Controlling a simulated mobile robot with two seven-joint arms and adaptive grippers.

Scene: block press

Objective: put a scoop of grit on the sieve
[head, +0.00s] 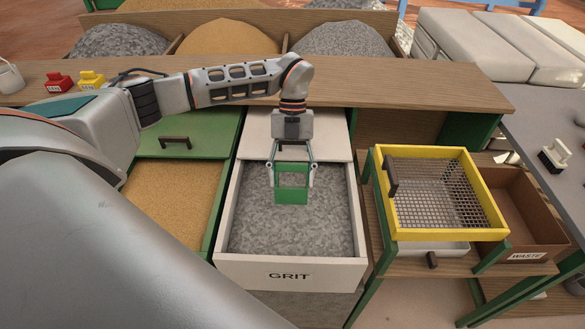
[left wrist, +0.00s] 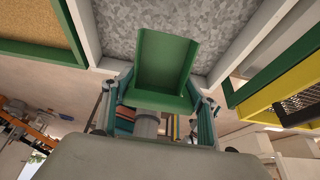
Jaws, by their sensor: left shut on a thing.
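A green scoop (head: 291,196) hangs below my left gripper (head: 291,172), over the grey grit in the open bin labelled GRIT (head: 290,274). My left gripper is shut on the scoop. In the left wrist view the scoop (left wrist: 165,68) points toward the grit (left wrist: 208,22), and its visible inside looks empty. The grit (head: 325,205) fills the bin's visible part. The sieve (head: 447,190), a yellow frame with metal mesh and a dark handle, stands to the right of the bin. No grit shows on its mesh. My right gripper is not in view.
A sand bin (head: 172,192) with a green lid stands left of the grit bin. A brown box labelled WASTE (head: 526,256) is right of the sieve, and a white tray (head: 432,248) is under it. A wooden shelf (head: 400,88) runs behind the bins.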

